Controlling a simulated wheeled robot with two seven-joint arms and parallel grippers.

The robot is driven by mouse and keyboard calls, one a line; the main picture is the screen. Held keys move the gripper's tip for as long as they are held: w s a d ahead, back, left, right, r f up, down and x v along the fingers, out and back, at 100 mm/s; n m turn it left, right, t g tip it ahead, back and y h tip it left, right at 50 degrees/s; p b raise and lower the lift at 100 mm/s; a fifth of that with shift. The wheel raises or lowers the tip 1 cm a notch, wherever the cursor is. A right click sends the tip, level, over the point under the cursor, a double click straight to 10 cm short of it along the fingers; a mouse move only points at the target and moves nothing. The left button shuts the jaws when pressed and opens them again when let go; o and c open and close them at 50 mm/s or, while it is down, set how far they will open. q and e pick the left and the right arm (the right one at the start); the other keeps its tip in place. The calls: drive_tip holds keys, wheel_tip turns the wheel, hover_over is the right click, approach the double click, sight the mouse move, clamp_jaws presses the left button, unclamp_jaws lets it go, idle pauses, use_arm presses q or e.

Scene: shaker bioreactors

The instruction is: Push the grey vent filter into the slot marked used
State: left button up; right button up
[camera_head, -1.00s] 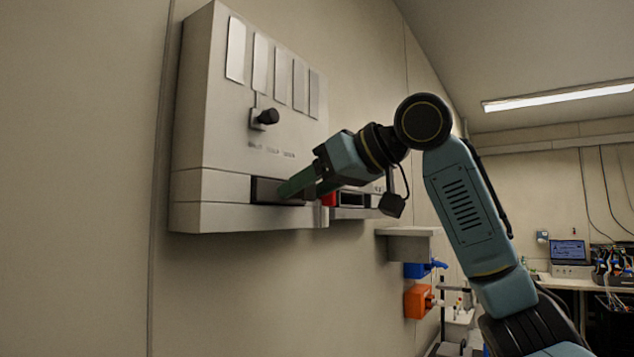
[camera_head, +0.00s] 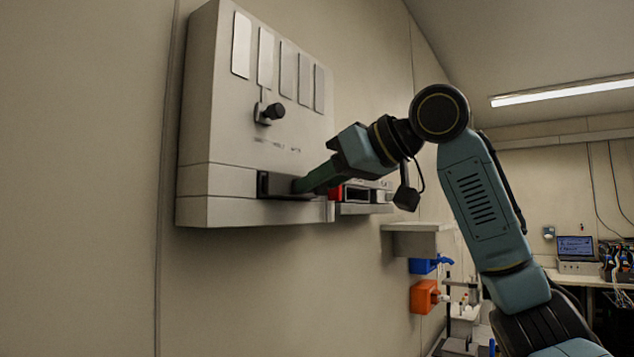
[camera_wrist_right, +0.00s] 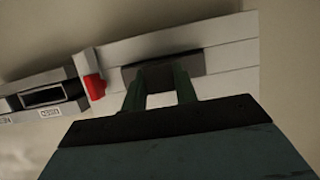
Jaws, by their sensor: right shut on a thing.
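My right gripper (camera_head: 298,187) reaches the dark recess in the lower front of the wall cabinet. In the wrist view its two green fingers (camera_wrist_right: 160,82) stand on either side of a dark grey piece (camera_wrist_right: 158,76) at the recess and are shut on it. This appears to be the grey vent filter, mostly hidden by the fingers and recess. The slot marked used (camera_wrist_right: 55,96) is a dark opening in a small holder beside the red part; its label shows upside down in the wrist view. It also shows in the head view (camera_head: 357,194). My left gripper is not in view.
The wall cabinet (camera_head: 225,130) has a black knob (camera_head: 272,112) and several pale plates above. A red part (camera_head: 335,194) sits between the recess and the slot holder. A grey shelf (camera_head: 410,228), a blue bin (camera_head: 422,266) and an orange bin (camera_head: 423,296) are lower right.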

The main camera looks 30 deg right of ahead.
drive_tip(key=shift+s+d, duration=0.25)
drive_tip(key=shift+s, duration=0.3)
drive_tip(key=shift+s+d, duration=0.1)
drive_tip(key=shift+s, duration=0.25)
drive_tip(key=shift+s+d, duration=0.1)
drive_tip(key=shift+s, duration=0.1)
drive_tip(key=shift+s+d, duration=0.2)
drive_tip(key=shift+s, duration=0.25)
drive_tip(key=shift+s+d, duration=0.1)
drive_tip(key=shift+s, duration=0.15)
drive_tip(key=shift+s+d, duration=0.15)
drive_tip(key=shift+s, duration=0.25)
drive_tip(key=shift+s, duration=0.15)
drive_tip(key=shift+s+d, duration=0.3)
drive_tip(key=shift+s, duration=0.25)
drive_tip(key=shift+s, duration=0.1)
